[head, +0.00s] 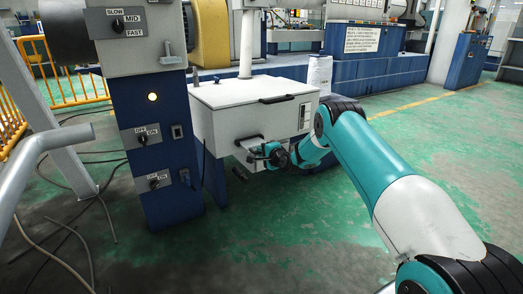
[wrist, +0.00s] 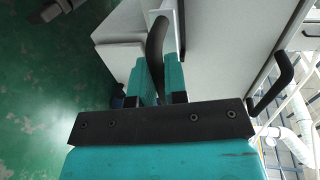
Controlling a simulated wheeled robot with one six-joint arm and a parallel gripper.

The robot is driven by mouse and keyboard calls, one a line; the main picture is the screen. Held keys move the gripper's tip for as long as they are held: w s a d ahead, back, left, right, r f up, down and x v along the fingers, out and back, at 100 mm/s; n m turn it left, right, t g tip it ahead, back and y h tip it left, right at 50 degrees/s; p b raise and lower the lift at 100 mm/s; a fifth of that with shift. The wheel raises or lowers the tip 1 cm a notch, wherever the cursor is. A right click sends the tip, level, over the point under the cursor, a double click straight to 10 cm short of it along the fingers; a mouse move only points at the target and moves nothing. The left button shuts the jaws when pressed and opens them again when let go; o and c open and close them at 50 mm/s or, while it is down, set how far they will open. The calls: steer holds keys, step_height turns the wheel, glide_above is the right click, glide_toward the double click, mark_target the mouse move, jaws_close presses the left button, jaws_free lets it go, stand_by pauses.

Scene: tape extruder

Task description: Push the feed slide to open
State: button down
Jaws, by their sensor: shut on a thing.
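The feed slide (head: 241,147) is a pale piece low on the front of the white box in the head view, partly hidden by my gripper. In the wrist view a white block (wrist: 118,58), which looks like the slide, stands out from the white wall. A dark curved handle (wrist: 156,42) sits beside this block. My gripper (wrist: 158,78) is shut on the handle, with one teal finger on each side of it. In the head view my gripper (head: 262,156) is at the box's lower front; its fingertips are too small there to make out.
The white box (head: 225,115) has a black lid handle (head: 274,99), also seen in the wrist view (wrist: 281,75). A blue column (head: 152,140) with switches and a lit lamp stands to its left. Cables lie on the floor at the left.

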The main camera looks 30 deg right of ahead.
steer(key=c, duration=1.2)
jaws_free()
steer(key=shift+s+f, duration=0.1)
steer(key=shift+s, duration=0.05)
steer(key=shift+o, duration=0.2)
steer(key=p+v, duration=0.7)
steer(key=v, duration=1)
steer(key=shift+s, duration=0.2)
